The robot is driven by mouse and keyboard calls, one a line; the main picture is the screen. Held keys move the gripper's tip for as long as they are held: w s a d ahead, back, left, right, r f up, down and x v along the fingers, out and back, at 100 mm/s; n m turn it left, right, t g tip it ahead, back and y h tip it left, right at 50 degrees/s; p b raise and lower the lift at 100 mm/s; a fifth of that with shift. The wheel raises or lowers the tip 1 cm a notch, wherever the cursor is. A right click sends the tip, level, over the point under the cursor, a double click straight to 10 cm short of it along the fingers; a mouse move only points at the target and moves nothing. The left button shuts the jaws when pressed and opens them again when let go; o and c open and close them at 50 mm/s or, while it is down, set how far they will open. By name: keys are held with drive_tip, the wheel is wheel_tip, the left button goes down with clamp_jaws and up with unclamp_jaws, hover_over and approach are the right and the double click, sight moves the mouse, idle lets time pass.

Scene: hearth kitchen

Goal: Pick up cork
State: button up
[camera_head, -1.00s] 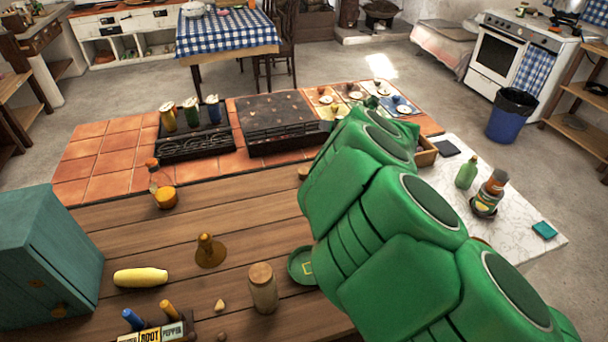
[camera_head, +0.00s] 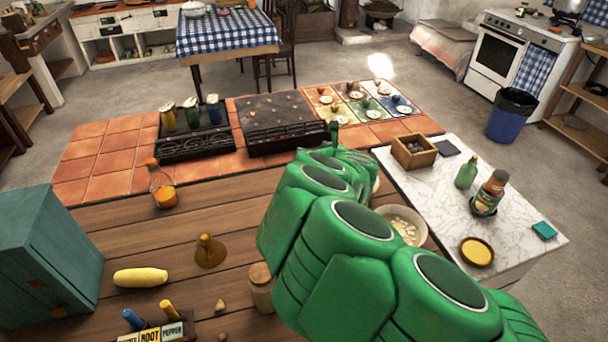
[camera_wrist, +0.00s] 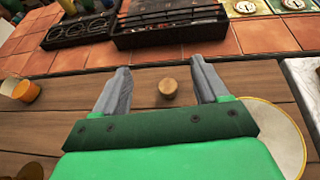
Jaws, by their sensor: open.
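The cork (camera_wrist: 168,87) is a small round tan piece on the wooden counter. In the wrist view it lies between the two grey fingers of my gripper (camera_wrist: 160,66), with bare wood between it and each finger. The gripper is open and does not touch it; its height over the counter is hard to tell. In the head view my green arm hides the cork and the fingers.
The black grate (camera_head: 283,128) stands on the tiles just beyond the cork. A pale bowl (camera_head: 403,214) is to the right of my arm. A wooden jar (camera_head: 260,285) stands close to its left. An orange bottle (camera_head: 162,190) is further left on the wood.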

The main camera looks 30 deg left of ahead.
wheel_tip(320, 180, down, 13)
drive_tip(key=shift+r, duration=0.15)
drive_tip(key=shift+x, duration=1.35)
drive_tip(key=shift+w+a, duration=0.4)
drive_tip(key=shift+a, duration=0.25)
drive_tip(key=shift+w+a, duration=0.4)
drive_tip(key=shift+a, duration=0.2)
drive_tip(key=shift+x, duration=1.25)
drive_tip(key=c, duration=1.1)
drive_tip(key=shift+o, duration=0.2)
